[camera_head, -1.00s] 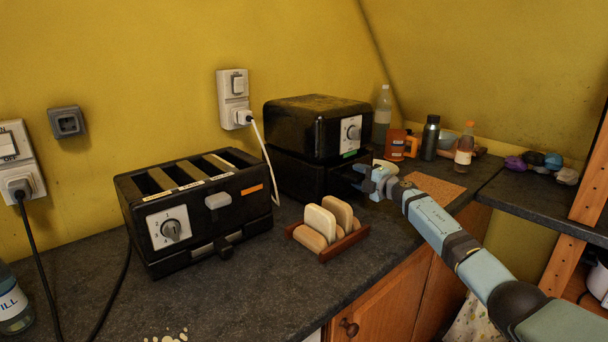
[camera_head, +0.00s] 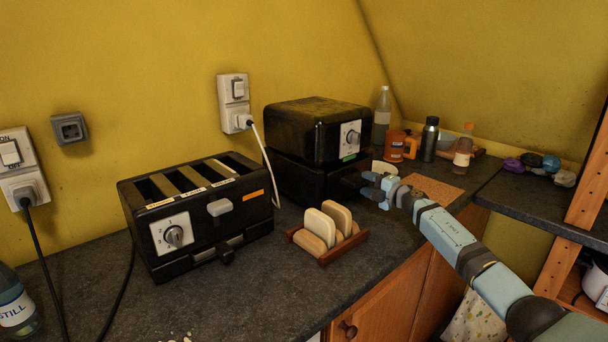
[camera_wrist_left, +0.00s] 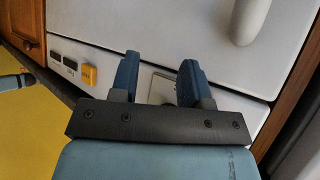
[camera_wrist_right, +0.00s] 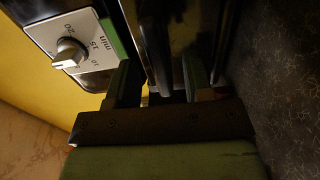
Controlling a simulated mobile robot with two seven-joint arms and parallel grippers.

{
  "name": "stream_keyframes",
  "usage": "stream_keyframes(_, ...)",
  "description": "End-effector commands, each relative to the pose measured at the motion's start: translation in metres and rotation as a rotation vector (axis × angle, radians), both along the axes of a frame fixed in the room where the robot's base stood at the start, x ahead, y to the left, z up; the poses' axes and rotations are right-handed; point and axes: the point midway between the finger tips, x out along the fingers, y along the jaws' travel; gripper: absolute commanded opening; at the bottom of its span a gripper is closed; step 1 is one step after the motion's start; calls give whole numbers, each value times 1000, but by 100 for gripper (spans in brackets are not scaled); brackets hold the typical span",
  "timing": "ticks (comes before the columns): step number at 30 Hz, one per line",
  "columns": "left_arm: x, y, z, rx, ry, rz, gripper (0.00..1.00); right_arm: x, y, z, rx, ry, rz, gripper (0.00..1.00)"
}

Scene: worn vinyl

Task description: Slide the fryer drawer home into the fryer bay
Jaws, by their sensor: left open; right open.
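The fryer (camera_head: 315,128) is a black box with a white dial panel, standing against the yellow wall. Its black drawer (camera_head: 298,184) is the lower section, under the body; how far it sticks out is hard to tell in the dark. My right gripper (camera_head: 367,184) is open at the drawer's front. In the right wrist view its fingers (camera_wrist_right: 160,85) stand apart on either side of a dark, glossy handle-like part; contact is unclear. My left gripper (camera_wrist_left: 160,78) is open and empty in front of a white appliance, away from the fryer.
A black toaster (camera_head: 200,215) and a wooden rack of bread slices (camera_head: 318,254) stand left of my right gripper. Bottles (camera_head: 463,152) and an orange mug (camera_head: 396,145) stand behind it. A cork mat (camera_head: 432,189) lies to its right. A white cable hangs beside the fryer.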

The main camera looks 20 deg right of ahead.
Motion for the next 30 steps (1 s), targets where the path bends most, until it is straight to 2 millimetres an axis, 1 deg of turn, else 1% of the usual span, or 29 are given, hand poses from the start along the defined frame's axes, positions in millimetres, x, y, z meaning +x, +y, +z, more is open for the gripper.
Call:
stream_keyframes(6,0,0,8,0,0,0,43,-9,-4,1,-1,1,0,47)
stream_keyframes(21,0,0,20,0,0,0,43,-27,-11,1,0,1,0,47)
stream_keyframes(30,0,0,21,0,0,0,43,-30,-12,0,0,1,0,47)
